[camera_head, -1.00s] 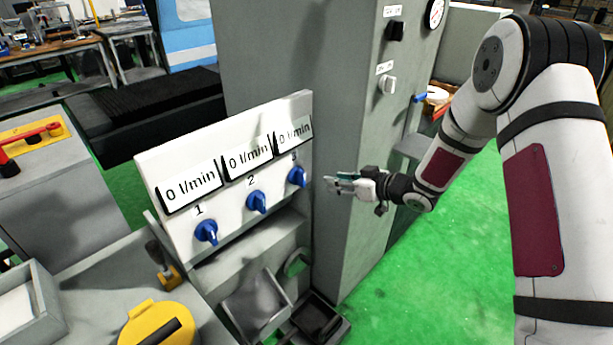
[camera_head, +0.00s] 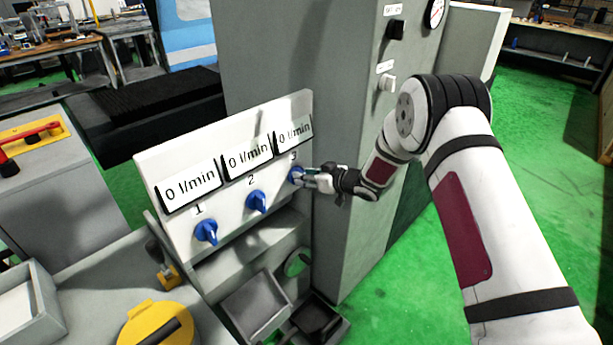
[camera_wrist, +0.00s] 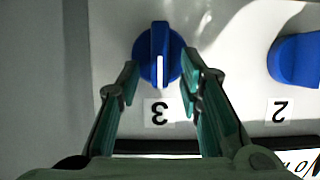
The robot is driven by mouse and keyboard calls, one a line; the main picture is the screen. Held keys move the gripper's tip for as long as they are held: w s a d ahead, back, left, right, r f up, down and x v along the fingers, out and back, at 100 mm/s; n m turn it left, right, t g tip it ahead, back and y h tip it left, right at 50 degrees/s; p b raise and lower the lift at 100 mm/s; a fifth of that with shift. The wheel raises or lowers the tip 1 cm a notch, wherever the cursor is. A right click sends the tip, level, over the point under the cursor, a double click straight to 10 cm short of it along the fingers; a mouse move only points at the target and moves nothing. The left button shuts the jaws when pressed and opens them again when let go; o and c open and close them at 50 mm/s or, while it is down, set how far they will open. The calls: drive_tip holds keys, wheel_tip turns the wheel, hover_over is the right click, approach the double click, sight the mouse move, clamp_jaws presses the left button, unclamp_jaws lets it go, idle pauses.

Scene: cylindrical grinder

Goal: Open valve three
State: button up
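Valve three is a blue round knob (camera_wrist: 159,56) with a raised grip bar and a white line, above the upside-down label 3 in the wrist view. In the head view valve three (camera_head: 295,175) is partly covered by my fingers. My gripper (camera_wrist: 158,78) has its two fingers on either side of the knob, with a gap to its grip bar; whether they touch the rim I cannot tell. In the head view my gripper (camera_head: 304,178) reaches the knob from the right. The display above valve three (camera_head: 295,133) reads 0 l/min.
Valve two (camera_head: 257,201) and valve one (camera_head: 206,232) sit to the left on the same white panel (camera_head: 232,222). A tall grey cabinet (camera_head: 345,220) stands right behind my gripper. Grey trays (camera_head: 256,303) lie below the panel. Green floor is clear at right.

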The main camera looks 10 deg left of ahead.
clamp_jaws()
